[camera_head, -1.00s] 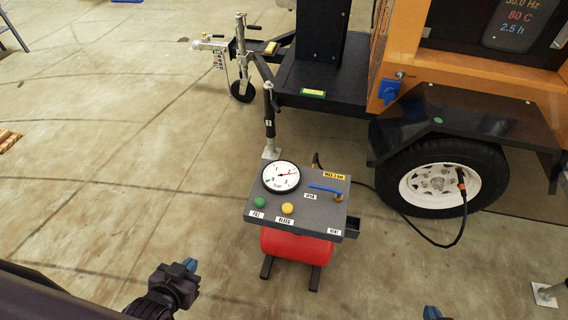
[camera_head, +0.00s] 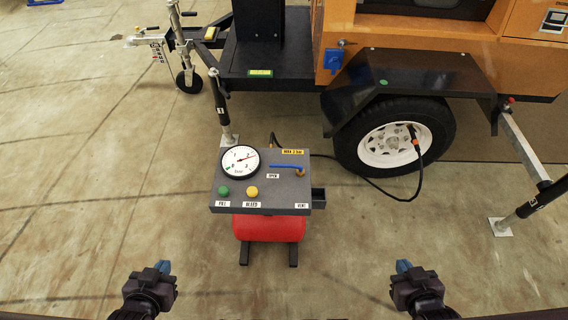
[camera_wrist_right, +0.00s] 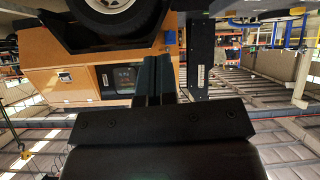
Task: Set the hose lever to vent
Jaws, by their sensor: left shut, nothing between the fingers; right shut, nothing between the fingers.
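The blue hose lever (camera_head: 286,168) sits on the right part of the grey top panel (camera_head: 262,185) of a small red compressor (camera_head: 268,228). It lies roughly level beside the OPEN label (camera_head: 272,176), with its brass pivot at the right end. The VENT label (camera_head: 301,206) is at the panel's front right corner. My left gripper (camera_head: 163,267) is shut and empty, in front of and left of the compressor. My right gripper (camera_head: 403,267) is shut and empty, in front of and right of it. Both are apart from the lever. The right wrist view shows the shut fingers (camera_wrist_right: 155,80).
The panel also carries a round gauge (camera_head: 240,161), a green button (camera_head: 223,191) and a yellow button (camera_head: 252,191). A black hose (camera_head: 375,187) runs to the trailer wheel (camera_head: 394,142). A support leg (camera_head: 520,208) stands at right. Floor before the compressor is clear.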

